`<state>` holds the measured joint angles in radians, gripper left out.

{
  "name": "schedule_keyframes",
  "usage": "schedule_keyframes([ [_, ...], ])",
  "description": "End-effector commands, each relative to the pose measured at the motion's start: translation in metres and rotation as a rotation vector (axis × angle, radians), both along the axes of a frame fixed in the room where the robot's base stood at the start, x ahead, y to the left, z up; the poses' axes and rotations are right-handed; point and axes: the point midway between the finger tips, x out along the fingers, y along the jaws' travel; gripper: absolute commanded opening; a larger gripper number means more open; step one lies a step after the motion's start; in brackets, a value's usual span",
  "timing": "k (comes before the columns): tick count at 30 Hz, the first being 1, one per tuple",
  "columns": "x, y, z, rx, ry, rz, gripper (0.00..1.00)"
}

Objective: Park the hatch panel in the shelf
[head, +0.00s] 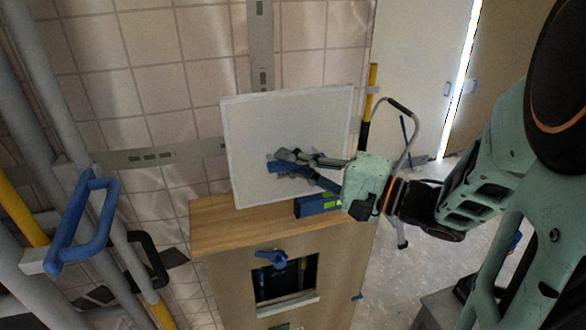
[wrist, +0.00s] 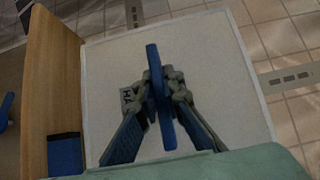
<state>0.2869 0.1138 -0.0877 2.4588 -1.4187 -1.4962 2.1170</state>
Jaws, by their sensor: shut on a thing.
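The hatch panel (head: 255,125) is a pale grey square plate, standing nearly upright at the wooden cabinet (head: 225,228). Its lower edge overlaps the cabinet top in the head view; I cannot tell whether it touches. My gripper (head: 285,163) is shut on the blue handle on the panel's face. In the wrist view, the fingers (wrist: 158,95) close on both sides of the blue handle (wrist: 154,65), with the panel (wrist: 205,45) behind. The cabinet's front has a dark square opening (head: 300,282) with a blue knob (head: 270,257) above it. No separate shelf is identifiable.
A blue box (head: 318,204) sits on the cabinet top beside my gripper. Pipes and a blue handle (head: 65,235) stand at the left. A tiled wall (head: 150,90) is behind the panel. A yellow-and-black post (head: 369,100) and a grey walker-like frame (head: 408,160) stand right of the panel.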

Motion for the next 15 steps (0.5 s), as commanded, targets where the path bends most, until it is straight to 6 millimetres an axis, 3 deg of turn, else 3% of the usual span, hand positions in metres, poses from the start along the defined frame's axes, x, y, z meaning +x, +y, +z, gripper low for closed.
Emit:
schedule_keyframes([
  [15,0.046,0.014,-0.009,0.002,-0.007,0.002,0.0],
])
